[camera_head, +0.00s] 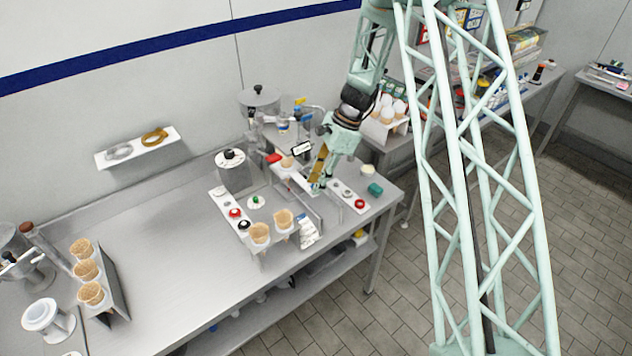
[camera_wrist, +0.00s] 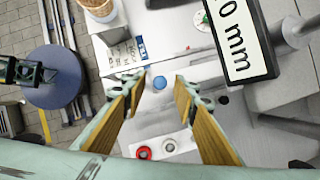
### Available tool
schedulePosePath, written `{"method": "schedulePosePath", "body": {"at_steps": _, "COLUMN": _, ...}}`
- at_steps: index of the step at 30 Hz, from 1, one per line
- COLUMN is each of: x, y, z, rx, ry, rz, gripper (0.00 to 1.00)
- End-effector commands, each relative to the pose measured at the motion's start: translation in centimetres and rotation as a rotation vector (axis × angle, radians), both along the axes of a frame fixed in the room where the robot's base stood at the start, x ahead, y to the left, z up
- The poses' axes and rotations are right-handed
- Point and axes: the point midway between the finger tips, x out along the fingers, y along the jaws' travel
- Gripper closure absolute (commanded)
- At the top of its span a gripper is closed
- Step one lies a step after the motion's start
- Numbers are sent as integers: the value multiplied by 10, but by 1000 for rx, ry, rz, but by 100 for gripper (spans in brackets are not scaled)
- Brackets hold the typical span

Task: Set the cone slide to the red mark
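My gripper (camera_head: 320,186) is over the right part of the steel counter. In the wrist view my gripper (camera_wrist: 158,88) is open, its two tan-padded fingers apart. A round blue knob (camera_wrist: 160,82) shows between the fingertips, with a gap on both sides; I cannot tell its depth. It appears to sit on a pale metal plate, which may be the cone slide. A black-framed sign (camera_wrist: 240,40) reading "0 mm" is right of the fingers; it also shows in the head view (camera_head: 302,148). A red piece (camera_head: 273,158) lies left of the sign. I cannot make out a clear red mark on the slide.
A panel with a red ring (camera_head: 360,204) lies right of my gripper; the ring also shows in the wrist view (camera_wrist: 144,152). Cones in a holder (camera_head: 260,232) stand at the counter's front. A cone rack (camera_head: 88,270) stands far left. The counter's middle is clear.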

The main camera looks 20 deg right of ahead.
Motion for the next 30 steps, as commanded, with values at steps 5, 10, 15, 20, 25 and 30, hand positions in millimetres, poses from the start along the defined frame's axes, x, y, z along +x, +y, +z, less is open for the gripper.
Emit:
{"method": "schedulePosePath", "body": {"at_steps": 5, "x": 0, "y": 0, "z": 0, "rx": 0, "ry": 0, "rz": 0, "gripper": 73}}
{"method": "schedulePosePath", "body": {"at_steps": 10, "x": 0, "y": 0, "z": 0, "rx": 0, "ry": 0, "rz": 0, "gripper": 78}}
{"method": "schedulePosePath", "body": {"at_steps": 15, "x": 0, "y": 0, "z": 0, "rx": 0, "ry": 0, "rz": 0, "gripper": 93}}
{"method": "schedulePosePath", "body": {"at_steps": 20, "x": 0, "y": 0, "z": 0, "rx": 0, "ry": 0, "rz": 0, "gripper": 100}}
{"method": "schedulePosePath", "body": {"at_steps": 25, "x": -4, "y": -2, "z": 0, "rx": 0, "ry": -1, "rz": -1, "gripper": 100}}
{"method": "schedulePosePath", "body": {"at_steps": 30, "x": -19, "y": -9, "z": -1, "rx": 0, "ry": -1, "rz": -3, "gripper": 100}}
